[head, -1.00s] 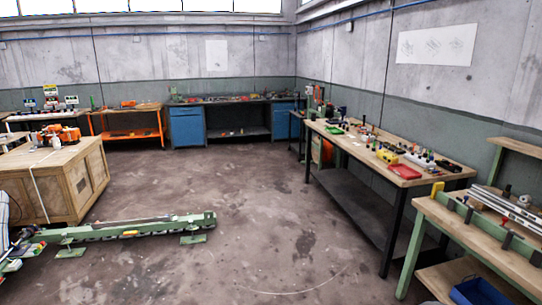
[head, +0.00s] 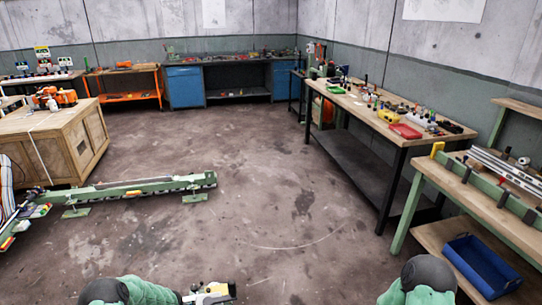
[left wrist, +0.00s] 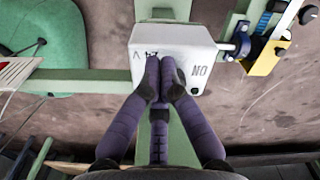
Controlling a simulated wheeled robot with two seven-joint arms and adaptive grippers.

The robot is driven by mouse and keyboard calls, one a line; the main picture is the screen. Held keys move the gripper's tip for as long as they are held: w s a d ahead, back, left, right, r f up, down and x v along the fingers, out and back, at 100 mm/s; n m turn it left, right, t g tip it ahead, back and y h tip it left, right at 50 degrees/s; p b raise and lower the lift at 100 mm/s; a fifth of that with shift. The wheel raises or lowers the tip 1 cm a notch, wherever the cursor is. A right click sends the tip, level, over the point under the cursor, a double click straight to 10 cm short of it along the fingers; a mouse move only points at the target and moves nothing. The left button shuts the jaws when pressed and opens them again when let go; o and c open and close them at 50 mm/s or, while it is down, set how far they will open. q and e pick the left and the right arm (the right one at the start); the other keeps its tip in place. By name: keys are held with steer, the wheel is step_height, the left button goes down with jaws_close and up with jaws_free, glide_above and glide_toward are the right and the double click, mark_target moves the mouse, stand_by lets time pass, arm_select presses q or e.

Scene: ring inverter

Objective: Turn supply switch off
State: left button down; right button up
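A white box (left wrist: 170,50) with upside-down "24 V" and "ON" lettering is in the left wrist view, on a green frame.
A yellow part (left wrist: 263,58) with a blue fitting stands right of the box. A low green beam (head: 150,187) and a wooden crate (head: 52,145) are on the left. Workbenches (head: 385,115) line the right side. The floor between (head: 250,190) is open.

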arm_select(q)
steer(key=shift+a+r, duration=0.1)
steer(key=shift+r, duration=0.05)
steer(key=shift+r, duration=0.2)
steer(key=r+p, duration=0.3)
steer(key=r, duration=0.2)
steer(key=shift+s+r+p, duration=0.15)
steer(key=shift+s+p, duration=0.05)
steer(key=shift+p, duration=0.15)
